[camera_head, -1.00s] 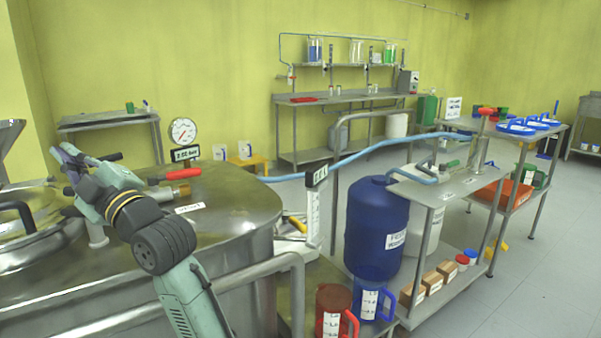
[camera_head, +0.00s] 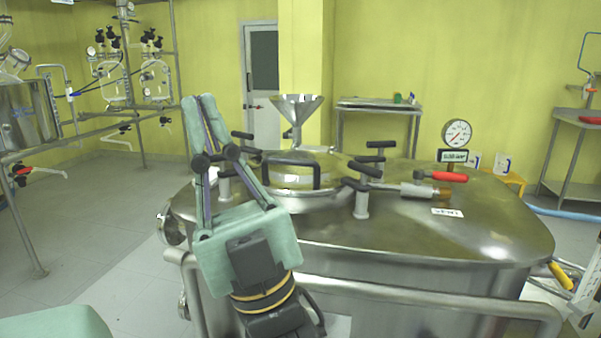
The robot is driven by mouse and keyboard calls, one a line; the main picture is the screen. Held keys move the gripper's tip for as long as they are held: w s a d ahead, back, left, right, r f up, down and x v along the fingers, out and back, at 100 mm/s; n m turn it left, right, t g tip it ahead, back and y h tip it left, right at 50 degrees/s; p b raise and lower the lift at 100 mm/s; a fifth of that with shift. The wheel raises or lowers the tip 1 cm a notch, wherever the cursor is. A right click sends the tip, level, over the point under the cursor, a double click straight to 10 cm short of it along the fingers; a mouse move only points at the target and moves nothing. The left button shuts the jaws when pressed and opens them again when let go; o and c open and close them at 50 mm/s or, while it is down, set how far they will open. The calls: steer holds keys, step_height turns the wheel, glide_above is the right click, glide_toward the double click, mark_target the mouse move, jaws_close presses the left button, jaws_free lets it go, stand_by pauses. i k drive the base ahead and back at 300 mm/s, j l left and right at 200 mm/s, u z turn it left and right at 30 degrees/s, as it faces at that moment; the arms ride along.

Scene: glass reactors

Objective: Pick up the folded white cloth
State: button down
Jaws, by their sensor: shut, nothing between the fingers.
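My gripper (camera_head: 198,100) is in the front of the view, left of centre, with its fingers pointing up and their tips together. It is shut and empty, in front of the left part of the big steel vessel (camera_head: 480,225). I cannot make out a folded white cloth for sure. A small pale patch (camera_head: 338,325) shows low on the front of the vessel, just right of my wrist; I cannot tell what it is.
The vessel lid carries a manway with clamp handles, a steel funnel (camera_head: 297,105), a pressure gauge (camera_head: 457,133) and a red-handled valve (camera_head: 450,177). A rail (camera_head: 420,295) runs along its front. A steel table (camera_head: 380,106) stands behind. Open floor lies left, before glass reactors (camera_head: 110,80).

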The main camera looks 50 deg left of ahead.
mark_target(213, 178)
steer(key=u, duration=1.9)
steer(key=z, duration=1.1)
steer(key=j+u, duration=0.25)
steer(key=j, duration=0.15)
steer(key=i+j+u, duration=0.2)
steer(key=j, duration=0.2)
steer(key=j+u, duration=0.25)
steer(key=j, duration=0.15)
steer(key=i+l, duration=0.75)
steer(key=i, duration=0.05)
